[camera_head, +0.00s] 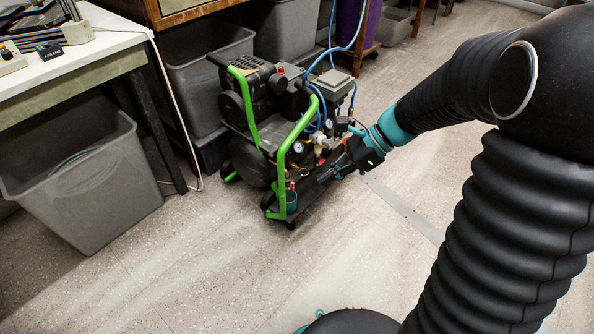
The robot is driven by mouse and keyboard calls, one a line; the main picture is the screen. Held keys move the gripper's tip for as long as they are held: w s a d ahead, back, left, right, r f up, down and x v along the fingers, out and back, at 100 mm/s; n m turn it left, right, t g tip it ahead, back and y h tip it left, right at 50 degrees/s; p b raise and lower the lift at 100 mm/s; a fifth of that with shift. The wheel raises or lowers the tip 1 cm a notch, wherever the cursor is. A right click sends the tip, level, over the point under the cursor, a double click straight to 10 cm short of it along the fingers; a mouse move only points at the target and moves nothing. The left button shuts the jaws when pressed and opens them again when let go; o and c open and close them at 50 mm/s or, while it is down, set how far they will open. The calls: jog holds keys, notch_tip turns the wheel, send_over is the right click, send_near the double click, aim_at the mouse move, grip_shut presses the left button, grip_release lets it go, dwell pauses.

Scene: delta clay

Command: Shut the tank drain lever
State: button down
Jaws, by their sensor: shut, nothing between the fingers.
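A small air compressor (262,120) with green tube handles and a dark tank (250,160) stands on the floor in the middle of the head view. Gauges, brass fittings and blue hoses cluster at its right end. A small red part (291,186) shows low at the front right, beside the green handle; I cannot tell whether it is the drain lever. My gripper (323,177) reaches in from the right, low at the compressor's right end. It is shut, with nothing visibly held. It hides part of that end, and contact is unclear.
A grey bin (85,190) stands under a white-topped bench (75,55) at left. More grey bins (205,75) stand behind the compressor. A pale cord hangs beside the bench leg. The floor (215,265) in front is clear.

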jog(key=w+a+f+m+t+y+b, duration=0.15)
jog(key=w+f+m+y, duration=0.45)
jog(key=w+f+m, duration=0.65)
jog(key=m+t+y+b, duration=0.2)
jog(key=m+t, duration=0.4)
jog(key=m, duration=0.5)
send_near(293, 186)
jog(key=s+x, duration=0.1)
jog(key=x, duration=0.7)
jog(key=shift+a+b, duration=0.4)
jog(key=shift+a, duration=0.15)
jog(key=shift+a+m+y, duration=0.1)
jog(key=shift+m+y, duration=0.15)
jog(key=shift+y, duration=0.05)
